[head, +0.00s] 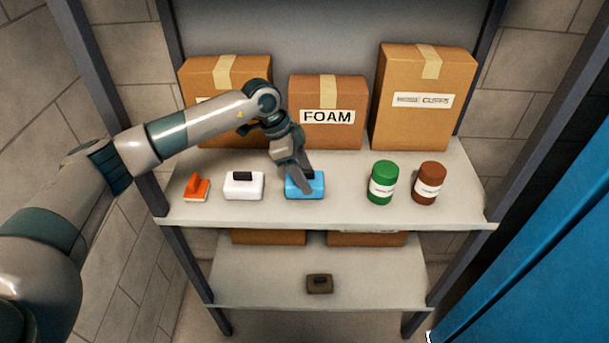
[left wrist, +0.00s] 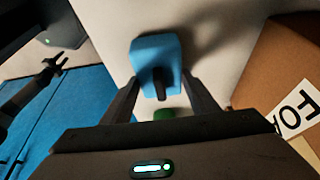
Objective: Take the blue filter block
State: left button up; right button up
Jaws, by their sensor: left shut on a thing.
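The blue filter block (head: 294,190) is on the upper shelf, right of a white block (head: 238,190). My left gripper (head: 303,188) reaches down over it and hides part of its top. In the left wrist view, the blue filter block (left wrist: 150,52) with its dark handle sits at the tips of the two fingers of my left gripper (left wrist: 160,85), which is shut on it. I cannot tell whether it is clear of the shelf. A dark gripper, my right one (left wrist: 54,66), shows small at the left of the wrist view, its fingers apart and empty.
An orange brush (head: 196,188) is at the shelf's left. A green jar (head: 381,172) and a brown jar (head: 429,172) stand right. Cardboard boxes, including FOAM (head: 327,97), line the back. A dark brown block (head: 319,284) lies on the lower shelf.

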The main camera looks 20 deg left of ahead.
aim_at(305, 171)
pick_arm(q)
notch_tip(305, 171, up, 8)
jog(key=p, duration=0.4)
jog(key=shift+f+p, duration=0.15)
jog(key=shift+p, duration=0.25)
jog(key=shift+r+p, duration=0.4)
jog(key=shift+r, duration=0.35)
